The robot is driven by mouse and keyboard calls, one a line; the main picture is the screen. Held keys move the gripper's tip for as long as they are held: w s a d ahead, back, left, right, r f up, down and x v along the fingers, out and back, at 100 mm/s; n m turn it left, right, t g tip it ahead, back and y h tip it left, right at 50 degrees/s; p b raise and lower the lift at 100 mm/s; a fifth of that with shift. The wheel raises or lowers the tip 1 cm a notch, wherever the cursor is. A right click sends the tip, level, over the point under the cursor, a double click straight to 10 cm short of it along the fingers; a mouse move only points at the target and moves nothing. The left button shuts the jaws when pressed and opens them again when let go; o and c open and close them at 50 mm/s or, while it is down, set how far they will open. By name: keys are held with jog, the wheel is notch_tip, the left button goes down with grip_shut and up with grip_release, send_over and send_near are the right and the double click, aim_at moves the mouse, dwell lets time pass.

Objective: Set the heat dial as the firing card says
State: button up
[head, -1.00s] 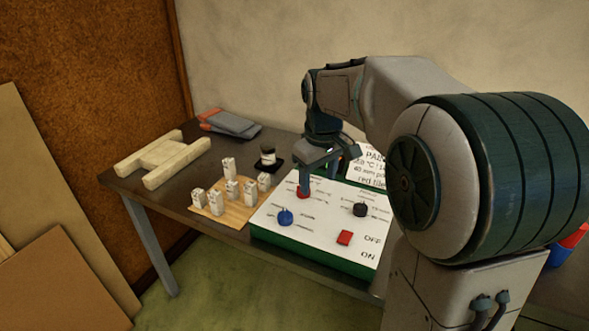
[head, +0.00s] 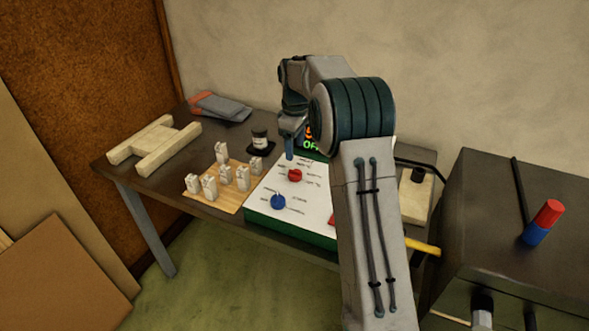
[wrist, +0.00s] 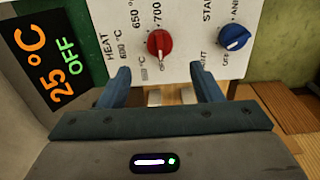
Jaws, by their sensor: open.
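The red heat dial (head: 295,175) sits on the white panel (head: 262,190) of a green-edged control box; it also shows in the wrist view (wrist: 159,43). There its white pointer line points toward the bottom of the picture; the mark it meets is unclear. Marks by HEAT include 650 °C and 700. My gripper (wrist: 163,88) is open and empty, its fingers apart below the dial in the wrist view. In the head view my gripper (head: 290,152) is just behind the dial. The display (wrist: 50,65) reads 25 °C OFF. My arm hides where the firing card stood.
A blue knob (head: 278,202) is beside the dial. A red switch (head: 332,220) is partly hidden by my arm. Several pale blocks (head: 222,152) stand on a wooden board left of the box. A dark cabinet (head: 520,260) is at right.

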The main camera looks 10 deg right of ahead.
aim_at(295, 170)
notch_tip(295, 170, down, 9)
jog(key=shift+f+p, duration=0.2)
jog(key=shift+p, duration=0.3)
jog(key=c, duration=1)
